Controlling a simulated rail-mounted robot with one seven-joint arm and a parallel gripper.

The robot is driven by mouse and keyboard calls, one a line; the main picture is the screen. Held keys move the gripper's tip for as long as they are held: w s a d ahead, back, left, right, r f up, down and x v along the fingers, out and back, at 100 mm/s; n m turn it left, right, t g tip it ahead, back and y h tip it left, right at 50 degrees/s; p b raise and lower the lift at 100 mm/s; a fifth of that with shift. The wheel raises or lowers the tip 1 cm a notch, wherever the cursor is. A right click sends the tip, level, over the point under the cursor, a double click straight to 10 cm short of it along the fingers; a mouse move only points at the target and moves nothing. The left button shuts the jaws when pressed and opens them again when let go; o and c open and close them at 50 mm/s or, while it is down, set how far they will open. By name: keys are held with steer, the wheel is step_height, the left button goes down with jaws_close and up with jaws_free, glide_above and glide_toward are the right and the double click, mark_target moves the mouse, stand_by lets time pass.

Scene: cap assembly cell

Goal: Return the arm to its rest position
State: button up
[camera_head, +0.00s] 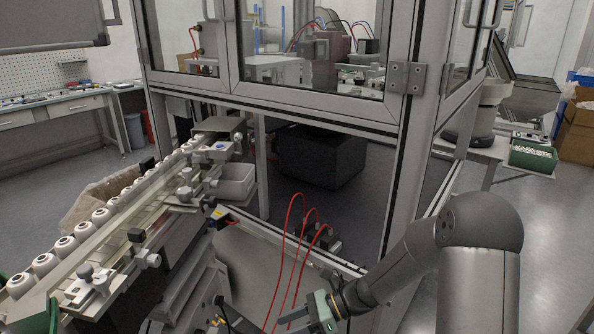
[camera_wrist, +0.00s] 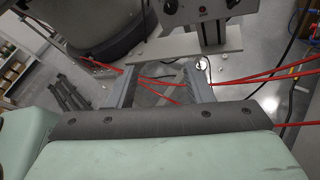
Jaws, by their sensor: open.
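My arm (camera_head: 480,225) reaches in from the lower right of the head view, bent at a rounded grey joint. Its forearm runs down and left to the wrist, which has a pale green housing (camera_head: 322,311) at the bottom edge. In the wrist view my gripper (camera_wrist: 163,90) has its two grey fingers well apart. No object is held between them. Red hoses cross the view at the fingers; I cannot tell whether they touch.
A framed machine enclosure (camera_head: 330,106) stands in front of me, with thin red hoses (camera_head: 290,250) looping up near my wrist. A conveyor (camera_head: 137,222) carrying several white caps runs along the left. A grey block and plate (camera_wrist: 190,42) show beyond the fingers. Open floor (camera_head: 540,220) lies at right.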

steer(key=s+d+r+n+t+h+p, duration=0.3)
steer(key=s+d+r+n+h+p, duration=0.2)
steer(key=s+d+r+n+h, duration=0.8)
steer(key=s+d+r+n, duration=0.2)
steer(key=s+n, duration=0.3)
steer(key=n, duration=0.2)
steer(key=shift+s+d+r, duration=0.2)
steer(key=shift+s+d, duration=0.1)
